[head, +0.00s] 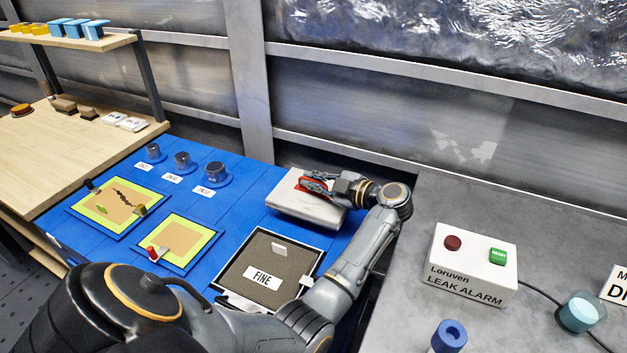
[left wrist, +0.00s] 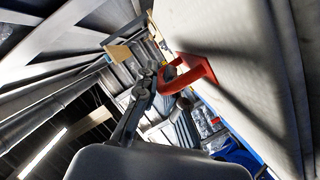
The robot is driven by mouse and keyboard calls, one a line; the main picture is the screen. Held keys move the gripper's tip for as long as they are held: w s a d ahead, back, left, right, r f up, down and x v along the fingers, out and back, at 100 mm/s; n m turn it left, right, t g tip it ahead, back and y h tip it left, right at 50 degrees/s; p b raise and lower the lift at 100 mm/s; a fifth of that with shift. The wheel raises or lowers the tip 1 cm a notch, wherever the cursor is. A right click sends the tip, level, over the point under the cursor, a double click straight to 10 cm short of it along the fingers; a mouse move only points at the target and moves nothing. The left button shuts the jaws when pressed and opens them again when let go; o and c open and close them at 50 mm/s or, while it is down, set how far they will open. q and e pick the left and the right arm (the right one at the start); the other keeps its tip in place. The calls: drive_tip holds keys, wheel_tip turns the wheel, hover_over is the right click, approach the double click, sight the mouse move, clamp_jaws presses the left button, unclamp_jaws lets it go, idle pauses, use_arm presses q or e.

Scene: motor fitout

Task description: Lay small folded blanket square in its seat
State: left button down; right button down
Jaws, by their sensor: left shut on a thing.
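A pale, thick square slab (head: 297,207) with a red handle on top, which looks like the folded blanket, is at the back right of the blue table. My left gripper (head: 316,183) is shut on its red handle, coming from the right. In the left wrist view the slab's pale face (left wrist: 240,35) fills the upper right, and the red handle (left wrist: 190,75) meets a dark finger. I cannot tell whether the slab rests on the table or hangs just above it. Which place is its seat is not clear. My right gripper is not in view.
The blue table (head: 110,180) holds a dark grey panel (head: 245,262) marked FINE, two lime-bordered squares (head: 178,242) (head: 120,206) and several dark cylinders (head: 215,172). A leak alarm box (head: 470,264) stands on the grey bench at right. A metal wall is behind.

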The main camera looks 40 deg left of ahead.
sight(311, 191)
use_arm(q)
drive_tip(key=shift+r+p, duration=0.15)
drive_tip(key=shift+p, duration=0.15)
drive_tip(key=shift+f, duration=0.35)
drive_tip(key=shift+f+b, duration=0.65)
drive_tip(key=shift+f, duration=0.2)
drive_tip(key=shift+p, duration=0.65)
idle(0.9)
drive_tip(key=shift+f, duration=0.7)
idle(1.5)
drive_tip(key=c, duration=1.4)
unclamp_jaws()
